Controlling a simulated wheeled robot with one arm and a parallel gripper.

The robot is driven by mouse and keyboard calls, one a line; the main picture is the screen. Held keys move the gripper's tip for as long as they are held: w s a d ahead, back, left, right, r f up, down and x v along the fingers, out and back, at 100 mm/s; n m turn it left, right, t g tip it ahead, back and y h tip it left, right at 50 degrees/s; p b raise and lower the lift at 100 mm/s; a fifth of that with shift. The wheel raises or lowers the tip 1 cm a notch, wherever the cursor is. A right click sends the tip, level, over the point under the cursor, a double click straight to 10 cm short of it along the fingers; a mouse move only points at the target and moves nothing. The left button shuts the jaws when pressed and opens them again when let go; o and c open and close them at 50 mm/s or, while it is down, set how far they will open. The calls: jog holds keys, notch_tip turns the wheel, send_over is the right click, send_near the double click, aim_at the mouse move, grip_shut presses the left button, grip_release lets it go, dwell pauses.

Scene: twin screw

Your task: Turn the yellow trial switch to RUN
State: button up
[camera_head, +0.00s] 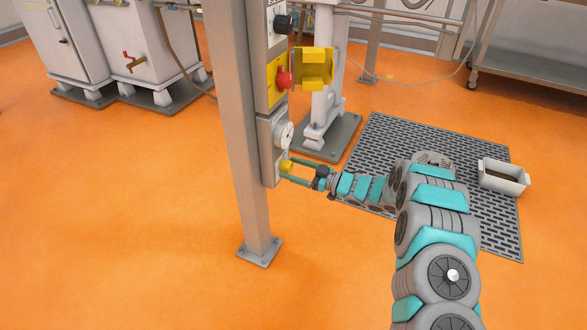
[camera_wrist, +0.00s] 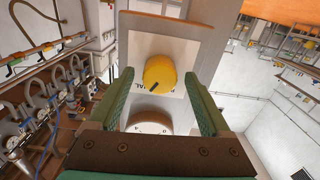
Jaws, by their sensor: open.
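The yellow trial switch (camera_head: 286,165) is a round knob low on the grey control column. In the wrist view the yellow switch (camera_wrist: 160,74) sits on a pale label plate, with a dark pointer mark slanting toward the lower left. Lettering on the plate is mostly hidden or too small to read. My gripper (camera_head: 294,169) is at the switch, reaching in from the right. In the wrist view my gripper (camera_wrist: 158,82) is open, with one green finger on each side of the knob and visible gaps. I cannot tell how far the fingertips reach along it.
A grey post (camera_head: 240,130) stands left. A small bin (camera_head: 503,177) stands on the floor grating.

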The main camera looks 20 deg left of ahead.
grip_shut()
dwell(0.8)
